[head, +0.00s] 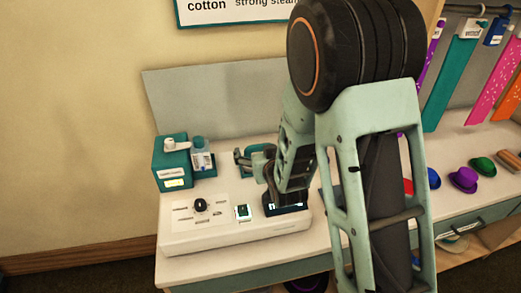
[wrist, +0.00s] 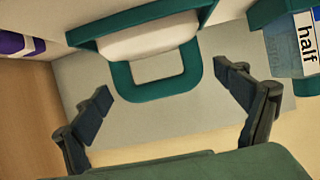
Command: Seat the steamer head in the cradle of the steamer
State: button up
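The white steamer base (head: 235,225) stands on the counter, with a black knob, a small lit switch and a dark display on its top. My gripper (head: 251,160) is above and behind the base, with its fingers pointing left. In the wrist view, my gripper (wrist: 168,98) is open and empty, its fingers wide apart. A teal loop with a pale part (wrist: 190,78) lies ahead, between and beyond the fingertips, with no contact visible. I cannot tell whether this is the steamer head or its cradle. My arm hides part of the base's right side.
A teal box (head: 172,165) with a white fitting on top stands left of my gripper. A labelled bluish container (head: 202,158) is beside it; a container marked "half" (wrist: 297,45) shows at the wrist view's right. Small hats (head: 463,179) lie at right.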

notch_tip(320, 180, up, 10)
dwell(0.8)
dwell(0.3)
